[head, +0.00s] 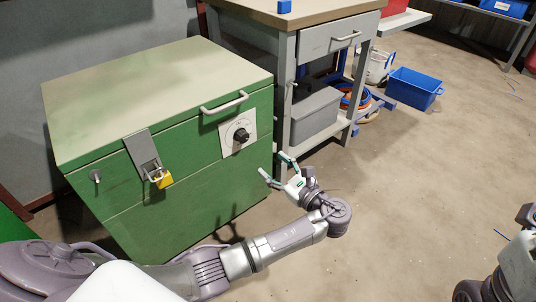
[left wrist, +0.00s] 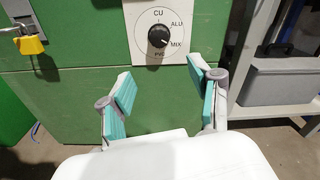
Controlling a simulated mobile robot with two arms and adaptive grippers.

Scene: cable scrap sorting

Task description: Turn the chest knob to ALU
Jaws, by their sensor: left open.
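The green chest (head: 130,195) stands at the left of the head view with its lid closed. A black knob (head: 241,135) sits on a white dial plate (head: 229,148) on its front. In the left wrist view the knob (left wrist: 158,36) is ringed by the labels CU, ALU, MIX and PVC. Its pointer seems to be towards MIX, at the lower right, below ALU. My left gripper (head: 274,165) is open and empty, in front of the chest, below and right of the knob, apart from it. Its two fingers (left wrist: 160,82) show below the dial in the left wrist view.
A yellow padlock (head: 162,179) hangs from the chest's hasp, and a handle (head: 224,103) sticks out above the dial. A workbench (head: 290,45) with a grey bin (head: 314,116) stands close on the right. A blue crate (head: 414,89) lies beyond. The floor at right is mostly clear.

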